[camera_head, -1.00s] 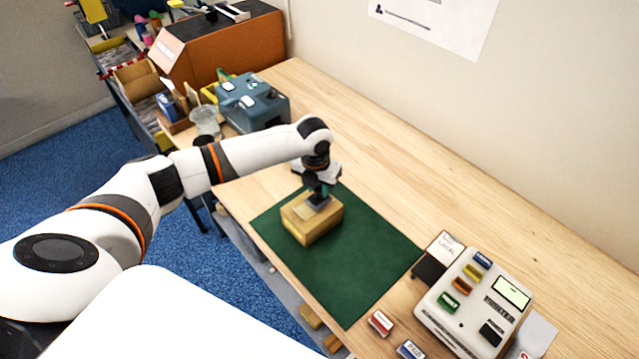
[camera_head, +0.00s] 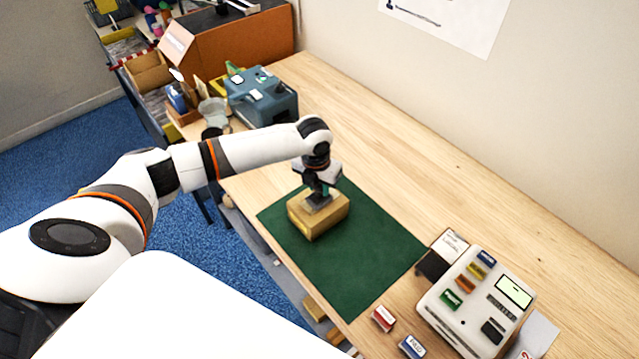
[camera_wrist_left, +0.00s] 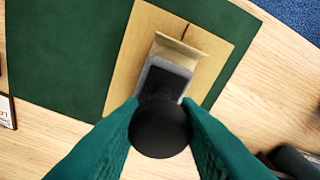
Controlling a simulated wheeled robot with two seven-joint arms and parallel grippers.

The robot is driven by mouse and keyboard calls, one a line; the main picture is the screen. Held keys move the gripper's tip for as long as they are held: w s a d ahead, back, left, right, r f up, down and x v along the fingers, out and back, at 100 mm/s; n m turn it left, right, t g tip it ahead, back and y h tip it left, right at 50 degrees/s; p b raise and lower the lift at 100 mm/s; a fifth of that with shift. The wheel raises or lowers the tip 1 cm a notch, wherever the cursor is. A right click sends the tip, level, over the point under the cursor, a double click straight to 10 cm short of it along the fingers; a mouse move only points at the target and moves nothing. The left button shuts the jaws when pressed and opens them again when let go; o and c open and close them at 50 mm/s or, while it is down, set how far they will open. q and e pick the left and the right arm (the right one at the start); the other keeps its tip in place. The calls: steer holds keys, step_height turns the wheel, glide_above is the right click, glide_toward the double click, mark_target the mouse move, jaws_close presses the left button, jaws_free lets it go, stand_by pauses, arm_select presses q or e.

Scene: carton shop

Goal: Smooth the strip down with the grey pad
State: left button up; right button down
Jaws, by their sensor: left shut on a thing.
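A small tan carton (camera_head: 322,222) stands on the green mat (camera_head: 374,262). My left gripper (camera_head: 321,188) is above it, fingers down. It is shut on the black round knob (camera_wrist_left: 160,126) of the grey pad (camera_head: 318,201). The pad's grey block (camera_wrist_left: 166,82) is over the carton top (camera_wrist_left: 140,45) in the left wrist view; whether it presses on it I cannot tell for sure. A light brown strip (camera_wrist_left: 179,48) shows at the pad's far edge, with part of it seeming raised. A dark seam line runs beyond it. The rest of the strip is hidden under the pad. My right gripper is not in view.
A blue-grey machine (camera_head: 262,98) stands on the table at the back left. A white box with a screen (camera_head: 475,305) stands at the front right, beside red (camera_head: 383,319) and blue (camera_head: 411,347) small blocks. The table right of the mat is clear.

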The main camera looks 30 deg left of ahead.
mark_target(307, 209)
arm_select(q)
steer(key=shift+s+a+f, duration=0.1)
steer(key=shift+s, duration=0.1)
steer(key=shift+s+a, duration=0.3)
steer(key=shift+s, duration=0.45)
steer(key=shift+s, duration=0.1)
steer(key=shift+s+a, duration=0.3)
steer(key=shift+s, duration=0.55)
step_height(307, 209, up, 7)
stand_by(0.6)
steer(key=shift+w, duration=0.1)
stand_by(0.3)
